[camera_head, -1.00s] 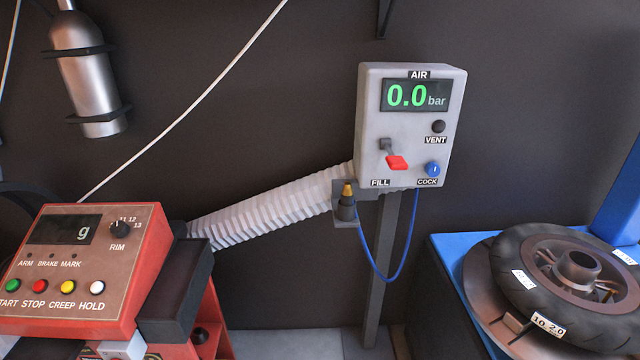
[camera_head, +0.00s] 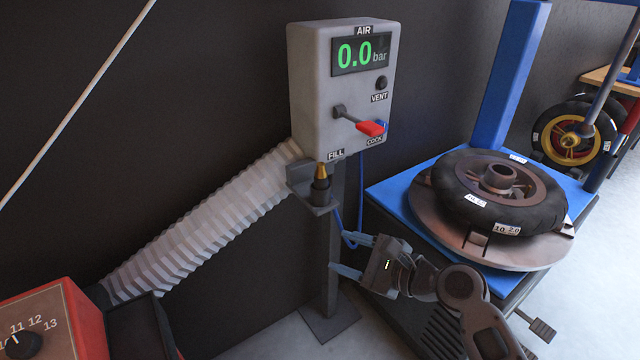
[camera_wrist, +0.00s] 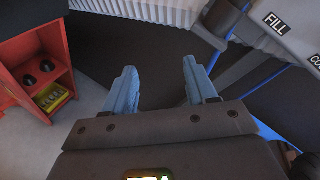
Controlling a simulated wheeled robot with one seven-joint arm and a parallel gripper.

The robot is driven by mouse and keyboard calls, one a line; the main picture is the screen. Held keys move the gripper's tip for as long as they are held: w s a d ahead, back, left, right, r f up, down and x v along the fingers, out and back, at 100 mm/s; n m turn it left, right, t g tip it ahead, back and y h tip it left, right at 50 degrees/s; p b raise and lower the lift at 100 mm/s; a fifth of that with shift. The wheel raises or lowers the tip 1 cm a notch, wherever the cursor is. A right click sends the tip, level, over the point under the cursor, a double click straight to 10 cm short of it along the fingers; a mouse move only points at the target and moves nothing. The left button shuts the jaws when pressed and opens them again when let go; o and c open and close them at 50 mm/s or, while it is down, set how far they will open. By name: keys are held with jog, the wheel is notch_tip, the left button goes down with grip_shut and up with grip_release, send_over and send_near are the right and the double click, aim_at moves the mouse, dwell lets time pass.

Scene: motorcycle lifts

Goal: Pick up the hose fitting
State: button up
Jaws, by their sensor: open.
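The hose fitting (camera_head: 321,176) is a small dark piece with a brass tip. It stands upright in a grey bracket (camera_head: 313,198) at the lower left of the air box (camera_head: 343,90). A blue hose (camera_head: 349,238) hangs from the box. My gripper (camera_head: 340,255) is open and empty, to the lower right of the fitting and apart from it, with its fingers pointing left past the post. In the wrist view my open fingers (camera_wrist: 162,82) have nothing between them. The fitting is not clearly seen there.
The box stands on a grey post (camera_head: 333,270). A white ribbed duct (camera_head: 200,235) runs behind the bracket. A tyre (camera_head: 497,195) lies on a blue-topped machine (camera_head: 398,200) at right. A red control box (camera_head: 45,320) is at lower left.

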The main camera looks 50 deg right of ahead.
aim_at(320, 169)
jog(key=w+d+r+m+t+y, duration=0.1)
jog(key=d+r, duration=0.1)
jog(key=r, duration=0.1)
jog(key=w+d+r+m+t+y, duration=0.1)
jog(key=w+d+r+m, duration=0.1)
jog(key=r, duration=0.1)
jog(key=w+d+r+m, duration=0.2)
jog(key=d+r, duration=0.1)
jog(key=shift+d+r+t+y, duration=0.1)
jog(key=shift+r+t+y, duration=0.3)
jog(key=w, duration=0.4)
jog(key=w+a, duration=0.1)
jog(key=w, duration=0.2)
jog(key=shift+w+f, duration=0.1)
jog(key=shift+c, duration=0.2)
grip_shut()
